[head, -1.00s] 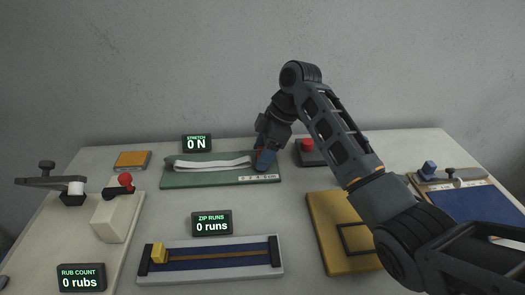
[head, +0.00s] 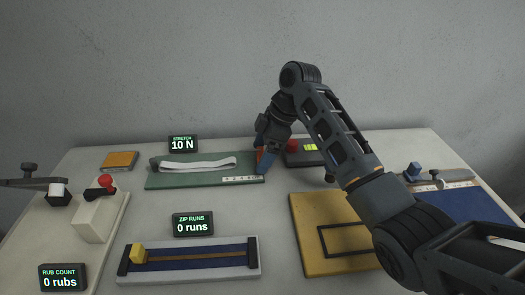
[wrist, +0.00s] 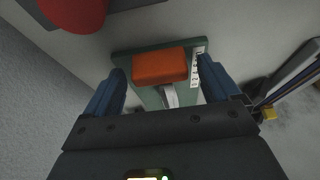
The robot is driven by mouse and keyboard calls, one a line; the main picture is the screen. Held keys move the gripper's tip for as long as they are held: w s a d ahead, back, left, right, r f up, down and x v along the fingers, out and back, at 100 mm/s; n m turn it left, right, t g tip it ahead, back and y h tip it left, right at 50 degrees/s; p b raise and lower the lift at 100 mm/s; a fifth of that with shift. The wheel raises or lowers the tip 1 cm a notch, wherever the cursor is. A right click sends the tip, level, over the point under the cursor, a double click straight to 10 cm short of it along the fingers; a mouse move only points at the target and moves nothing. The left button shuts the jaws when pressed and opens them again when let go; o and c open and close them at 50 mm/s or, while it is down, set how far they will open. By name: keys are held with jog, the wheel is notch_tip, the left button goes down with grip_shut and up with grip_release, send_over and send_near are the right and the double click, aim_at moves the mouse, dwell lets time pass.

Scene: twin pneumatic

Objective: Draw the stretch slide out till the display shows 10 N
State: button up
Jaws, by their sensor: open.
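The stretch display (head: 183,144) reads 10 N. The green stretch board (head: 200,182) lies below it with a white strap (head: 195,165) along it and a scale (head: 242,179) at its right end. The orange slide block (wrist: 160,66) is at the scale end of the board. My gripper (wrist: 161,72) is open, with one blue finger on each side of the block. I cannot tell whether a finger touches it. In the head view my gripper (head: 265,157) hides most of the block and the strap's end there.
A dark box with a red button (head: 292,146) and a yellow panel stands just right of my gripper. A zip rig (head: 190,263) is in front, with its "0 runs" display (head: 193,225). A yellow board (head: 310,255) lies front right, the rub rig (head: 95,220) left.

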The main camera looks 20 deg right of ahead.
jog(key=w+v, duration=0.1)
jog(key=v, duration=0.6)
jog(key=shift+s+r+b, duration=0.4)
jog(key=shift+s, duration=0.15)
jog(key=shift+d, duration=0.15)
